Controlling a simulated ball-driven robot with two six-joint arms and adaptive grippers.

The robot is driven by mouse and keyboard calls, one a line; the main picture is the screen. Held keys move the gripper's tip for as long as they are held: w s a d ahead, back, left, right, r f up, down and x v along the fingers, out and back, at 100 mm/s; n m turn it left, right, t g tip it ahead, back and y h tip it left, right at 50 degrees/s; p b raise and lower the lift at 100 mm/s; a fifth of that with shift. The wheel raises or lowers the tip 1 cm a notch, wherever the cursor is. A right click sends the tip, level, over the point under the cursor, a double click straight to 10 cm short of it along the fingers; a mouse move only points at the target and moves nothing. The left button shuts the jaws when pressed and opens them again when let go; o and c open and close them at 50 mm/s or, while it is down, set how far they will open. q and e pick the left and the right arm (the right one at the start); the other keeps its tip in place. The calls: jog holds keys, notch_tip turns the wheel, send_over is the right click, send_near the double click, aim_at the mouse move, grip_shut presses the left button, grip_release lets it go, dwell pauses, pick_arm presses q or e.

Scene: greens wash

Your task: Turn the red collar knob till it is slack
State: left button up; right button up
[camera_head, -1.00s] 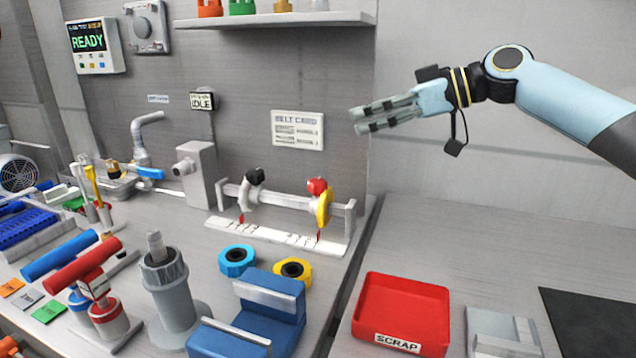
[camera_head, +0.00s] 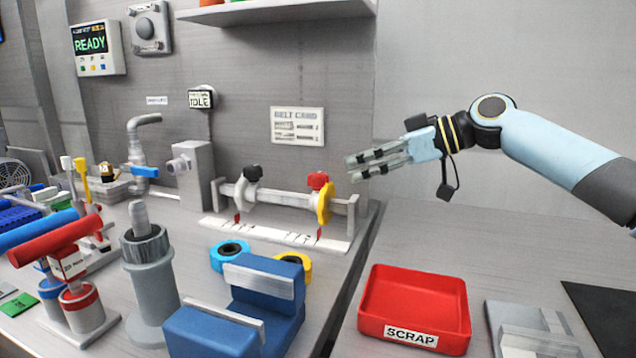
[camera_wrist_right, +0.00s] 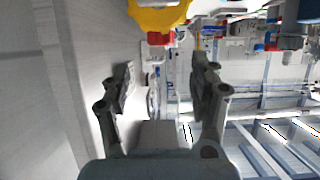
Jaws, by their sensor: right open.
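The red collar knob (camera_head: 318,180) sits on top of a yellow wheel (camera_head: 324,204) near the right end of a metal shaft (camera_head: 285,196). My right gripper (camera_head: 350,168) is open and empty, just right of the knob and apart from it, pointing left. In the right wrist view my open right fingers (camera_wrist_right: 165,72) have nothing between them. A yellow toothed wheel (camera_wrist_right: 158,16) shows at the top there, with a red part (camera_wrist_right: 160,38) by it; I cannot tell if this is the knob. My left gripper is not in view.
A black knob (camera_head: 253,173) tops a second collar on the shaft. A white scale strip (camera_head: 270,233) lies below. A red scrap tray (camera_head: 415,300), a blue block (camera_head: 270,310) and a grey cylinder (camera_head: 148,270) stand nearer. The wall is behind.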

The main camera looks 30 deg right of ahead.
aim_at(319, 174)
jog(key=x, duration=0.9)
jog(key=shift+w+a+f, duration=0.15)
jog(key=shift+w+a, duration=0.05)
jog(key=shift+c, duration=0.4)
jog(key=shift+p, duration=0.3)
jog(key=c, duration=1.1)
